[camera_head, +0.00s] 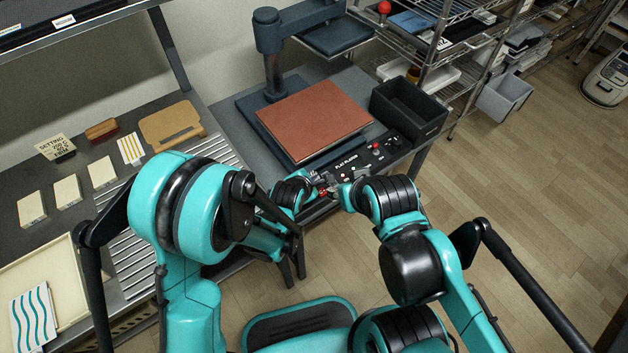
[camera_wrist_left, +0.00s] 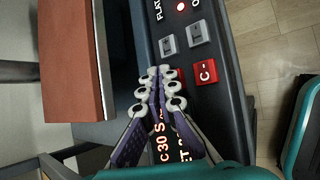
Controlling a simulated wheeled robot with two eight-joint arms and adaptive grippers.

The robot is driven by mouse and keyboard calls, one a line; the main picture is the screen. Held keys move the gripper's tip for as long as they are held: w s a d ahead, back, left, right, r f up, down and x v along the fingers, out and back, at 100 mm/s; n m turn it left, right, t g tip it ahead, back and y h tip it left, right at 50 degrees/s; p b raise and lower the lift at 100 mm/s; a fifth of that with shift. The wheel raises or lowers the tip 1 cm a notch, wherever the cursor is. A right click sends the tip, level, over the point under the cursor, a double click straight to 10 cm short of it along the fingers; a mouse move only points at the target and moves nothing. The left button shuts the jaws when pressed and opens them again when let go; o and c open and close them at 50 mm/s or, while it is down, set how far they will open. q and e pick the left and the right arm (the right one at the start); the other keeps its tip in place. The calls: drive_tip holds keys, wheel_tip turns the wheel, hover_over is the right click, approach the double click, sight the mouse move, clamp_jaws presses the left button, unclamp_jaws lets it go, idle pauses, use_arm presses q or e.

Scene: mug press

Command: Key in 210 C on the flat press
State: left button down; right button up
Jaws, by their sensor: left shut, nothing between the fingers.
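The flat press (camera_head: 245,118) is dark blue-grey with a red-brown pad (camera_head: 315,118) on its bed. Its black control panel (camera_head: 366,160) lies along the front edge. In the left wrist view a red key marked "C-" (camera_wrist_left: 206,71) sits just right of my left fingertips, with two grey keys (camera_wrist_left: 168,46) (camera_wrist_left: 199,33) beyond. A lit display (camera_wrist_left: 160,142) is partly hidden by my fingers. My left gripper (camera_wrist_left: 160,72) is shut and empty over the panel. My right gripper (camera_head: 341,187) is near the panel's front edge; its fingers are too small to judge.
A setting card (camera_head: 56,147) stands on the left bench, its small print hard to read. Pale blocks (camera_head: 67,191) and a wooden board (camera_head: 172,125) lie nearby. A black bin (camera_head: 409,108) stands right of the press.

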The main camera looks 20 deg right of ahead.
use_arm(q)
drive_tip(key=shift+r, duration=0.3)
drive_tip(key=shift+r+p, duration=1.85)
drive_tip(key=shift+r, duration=0.75)
drive_tip(key=shift+f, duration=0.1)
